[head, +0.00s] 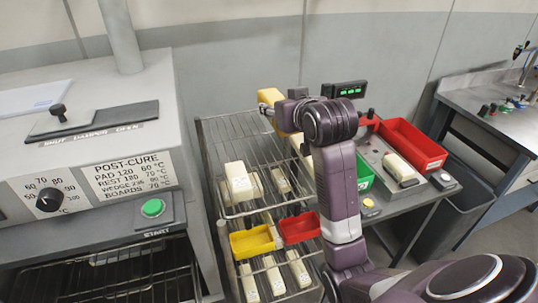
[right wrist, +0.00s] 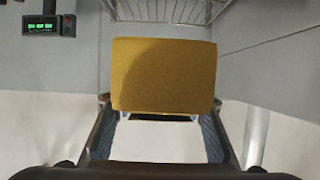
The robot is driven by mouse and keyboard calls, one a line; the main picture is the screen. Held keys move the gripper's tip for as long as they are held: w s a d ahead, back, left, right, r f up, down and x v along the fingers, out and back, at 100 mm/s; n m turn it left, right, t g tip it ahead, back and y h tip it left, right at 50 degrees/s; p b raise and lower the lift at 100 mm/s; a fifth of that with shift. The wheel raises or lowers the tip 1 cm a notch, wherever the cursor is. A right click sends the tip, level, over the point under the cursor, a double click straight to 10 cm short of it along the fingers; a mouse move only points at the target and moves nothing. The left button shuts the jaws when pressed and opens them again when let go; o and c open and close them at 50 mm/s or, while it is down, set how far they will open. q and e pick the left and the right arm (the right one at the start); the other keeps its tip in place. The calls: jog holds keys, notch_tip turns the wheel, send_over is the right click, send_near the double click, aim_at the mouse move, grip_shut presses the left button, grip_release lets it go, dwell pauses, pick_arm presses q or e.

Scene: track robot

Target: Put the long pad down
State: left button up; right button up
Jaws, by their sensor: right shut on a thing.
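A mustard-yellow pad (right wrist: 163,75) is between the two fingers of my right gripper (right wrist: 160,106) in the right wrist view. The gripper is shut on it, and only one broad face shows there. In the head view the yellow pad (head: 270,97) is partly hidden behind my right wrist and gripper (head: 284,104). It is held up over the back right part of the wire rack (head: 222,131). Whether it touches the rack cannot be told. My left gripper is not in view.
Cream blocks (head: 238,181) stand on the rack's upper shelf, with more below. Its back left wires look bare. Yellow (head: 252,241) and red (head: 299,228) bins sit at its front. The oven (head: 95,110) is left; a bench with a red tray (head: 412,144) is right.

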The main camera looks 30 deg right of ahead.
send_over(276, 172)
notch_tip(276, 172, down, 14)
jog(key=shift+f, duration=0.1)
jog(key=shift+d+f+p, duration=0.1)
jog(key=shift+f+p, duration=0.35)
jog(key=shift+f, duration=2.05)
jog(key=o, duration=1.2)
jog(key=shift+c, duration=0.2)
jog(key=b+v, duration=0.1)
jog(key=v, duration=1.1)
jog(key=shift+b, duration=0.35)
